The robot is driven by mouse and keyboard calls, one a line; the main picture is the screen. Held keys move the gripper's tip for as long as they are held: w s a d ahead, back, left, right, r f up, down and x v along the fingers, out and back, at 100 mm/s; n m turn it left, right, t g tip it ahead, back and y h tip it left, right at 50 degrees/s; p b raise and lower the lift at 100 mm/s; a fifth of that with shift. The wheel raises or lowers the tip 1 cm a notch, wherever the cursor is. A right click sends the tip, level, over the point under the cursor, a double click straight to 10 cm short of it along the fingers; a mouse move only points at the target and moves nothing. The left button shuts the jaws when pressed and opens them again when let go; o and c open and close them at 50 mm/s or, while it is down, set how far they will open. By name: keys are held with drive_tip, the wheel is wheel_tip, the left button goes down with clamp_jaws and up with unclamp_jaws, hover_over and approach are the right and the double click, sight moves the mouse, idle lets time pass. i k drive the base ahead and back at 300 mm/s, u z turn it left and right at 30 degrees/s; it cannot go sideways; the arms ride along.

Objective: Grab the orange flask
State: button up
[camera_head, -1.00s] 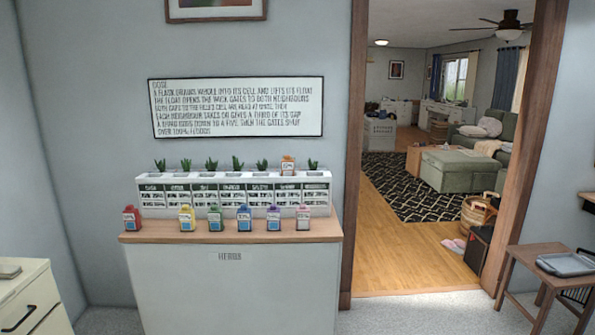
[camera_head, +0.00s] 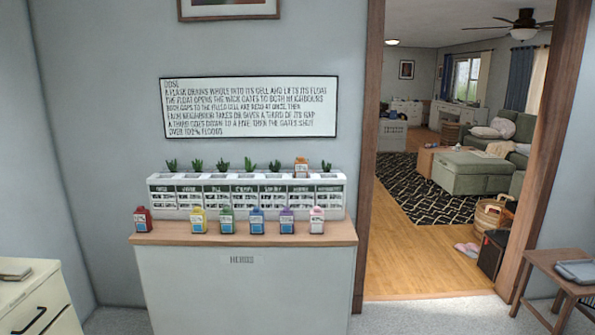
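The orange flask (camera_head: 301,167) sits at the top of the white planter (camera_head: 346,200), toward its right end, in a cell where no plant shows. The planter is a row of several labelled cells, most with a small green plant. It stands at the back of the wooden top of the white cabinet (camera_head: 243,282). In front of it stand a red flask (camera_head: 142,220), a yellow flask (camera_head: 198,221), a green flask (camera_head: 227,221), a blue flask (camera_head: 257,222), a purple flask (camera_head: 287,221) and a pale pink flask (camera_head: 317,220). My gripper is not in view.
A sign with dosing rules (camera_head: 249,107) hangs above the planter. A cream drawer unit (camera_head: 40,300) is at lower left. An open doorway right of the cabinet leads to a living room. A wooden side table (camera_head: 550,262) stands at right.

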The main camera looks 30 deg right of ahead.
sight(300, 165)
drive_tip(key=i, duration=0.85)
